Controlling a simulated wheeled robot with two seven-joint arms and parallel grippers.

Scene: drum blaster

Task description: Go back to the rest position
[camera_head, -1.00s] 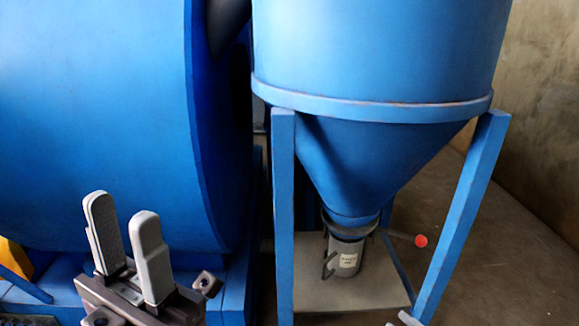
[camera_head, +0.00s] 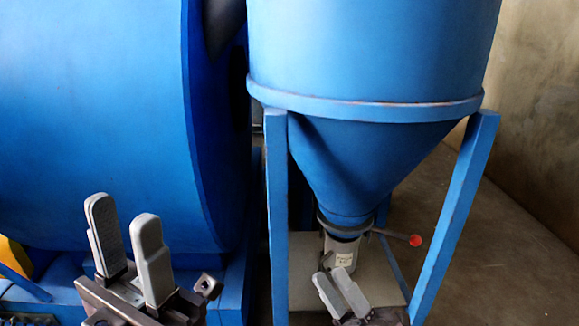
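My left gripper (camera_head: 124,212) is at the lower left, in front of the blue drum. Its two grey fingers point up, stand apart and hold nothing. My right gripper (camera_head: 329,276) is at the bottom, right of centre, in front of the hopper's outlet. Its two fingers lean up and to the left, close together, with nothing visible between them; how far they are open is unclear. Both arms are mostly out of view below.
A big blue drum (camera_head: 95,120) fills the left. A blue cone-bottomed hopper (camera_head: 365,60) stands on blue legs (camera_head: 457,215) at centre. Beneath it are a grey outlet (camera_head: 342,247) and a red-knobbed lever (camera_head: 415,240). Brown floor (camera_head: 500,260) at the right is clear.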

